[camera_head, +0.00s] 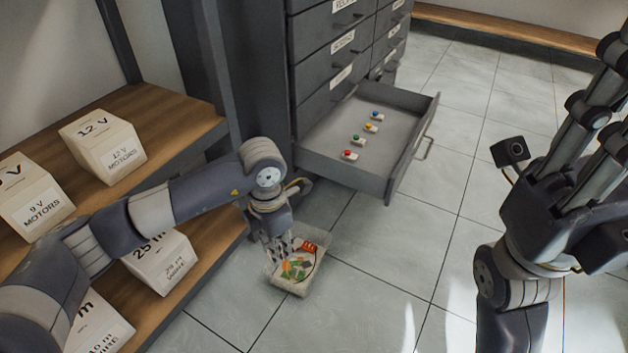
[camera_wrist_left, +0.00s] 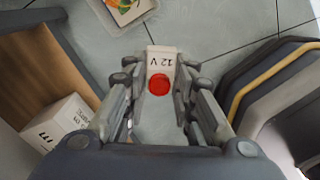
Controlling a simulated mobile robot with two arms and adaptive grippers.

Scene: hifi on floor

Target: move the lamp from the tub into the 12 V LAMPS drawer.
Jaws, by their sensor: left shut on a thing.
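My left gripper (camera_head: 281,246) is above the near left side of the clear tub (camera_head: 291,288) on the floor. In the left wrist view my left gripper (camera_wrist_left: 160,85) is shut on the lamp (camera_wrist_left: 160,60), a white block marked 12 V with a red dome. The tub (camera_wrist_left: 112,22) shows at the top of that view, apart from the lamp. The open drawer (camera_head: 341,178) holds several small lamps with coloured domes in a row; its label is not visible.
The grey cabinet (camera_head: 300,75) has several closed, labelled drawers above the open one. A wooden shelf (camera_head: 165,105) at the left carries white boxes, including 12 V MOTORS (camera_head: 105,147) and 9 V MOTORS (camera_head: 37,205). The tiled floor (camera_head: 450,200) right of the drawer is clear.

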